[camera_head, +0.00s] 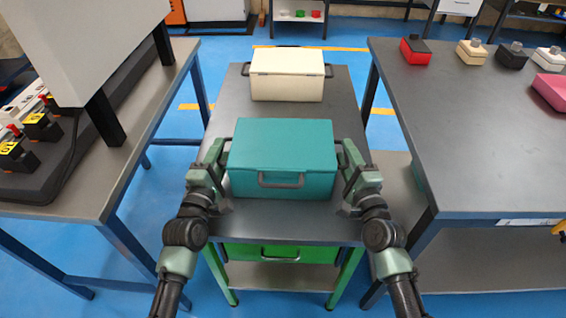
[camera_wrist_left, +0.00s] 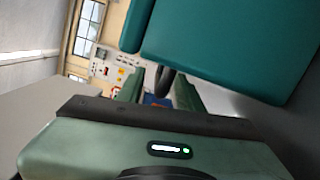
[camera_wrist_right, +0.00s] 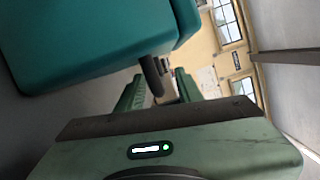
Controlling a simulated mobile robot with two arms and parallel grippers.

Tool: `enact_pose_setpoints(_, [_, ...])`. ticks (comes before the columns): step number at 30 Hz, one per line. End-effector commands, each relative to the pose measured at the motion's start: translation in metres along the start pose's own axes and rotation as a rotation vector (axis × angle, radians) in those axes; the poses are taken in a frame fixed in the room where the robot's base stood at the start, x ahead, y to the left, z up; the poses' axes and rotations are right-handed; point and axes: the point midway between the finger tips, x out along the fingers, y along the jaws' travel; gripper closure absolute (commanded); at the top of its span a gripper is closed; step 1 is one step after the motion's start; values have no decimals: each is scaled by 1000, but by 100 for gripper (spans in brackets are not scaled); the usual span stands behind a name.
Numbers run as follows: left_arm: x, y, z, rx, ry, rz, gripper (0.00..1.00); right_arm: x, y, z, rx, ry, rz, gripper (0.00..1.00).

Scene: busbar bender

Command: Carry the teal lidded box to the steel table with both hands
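The teal lidded box (camera_head: 283,145) sits closed on a grey-topped stand (camera_head: 225,115) in front of me, with a dark handle on its front and side handles. My left gripper (camera_head: 219,156) is at its left side and my right gripper (camera_head: 347,156) at its right side. In the left wrist view, the side handle (camera_wrist_left: 163,80) stands between open fingers. In the right wrist view, the other side handle (camera_wrist_right: 151,76) also stands between open fingers. A grey steel-topped table (camera_head: 470,130) is on the right; another grey table (camera_head: 150,115) is on the left.
A cream lidded box (camera_head: 287,75) stands behind the teal box on the same stand. A green box (camera_head: 275,252) is on the shelf below. Small boxes line the right table's back, with a pink one (camera_head: 551,90) at its right; its front is clear. A machine (camera_head: 85,45) covers much of the left table.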

Motion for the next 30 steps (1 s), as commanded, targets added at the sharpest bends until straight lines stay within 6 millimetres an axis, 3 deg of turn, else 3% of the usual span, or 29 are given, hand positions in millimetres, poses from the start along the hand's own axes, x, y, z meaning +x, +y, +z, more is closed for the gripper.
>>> enact_pose_setpoints(11, [7, 0, 0, 1, 0, 0, 64, 7, 0, 0, 0, 0, 0, 64])
enact_pose_setpoints(12, [7, 0, 0, 1, 0, 0, 67, 7, 0, 0, 0, 0, 0, 67])
enact_pose_setpoints(16, [7, 0, 0, 1, 0, 0, 100, 7, 0, 0, 0, 0, 0, 100])
enact_pose_setpoints(30, [7, 0, 0, -1, 0, 1, 100, 7, 0, 0, 0, 0, 1, 100])
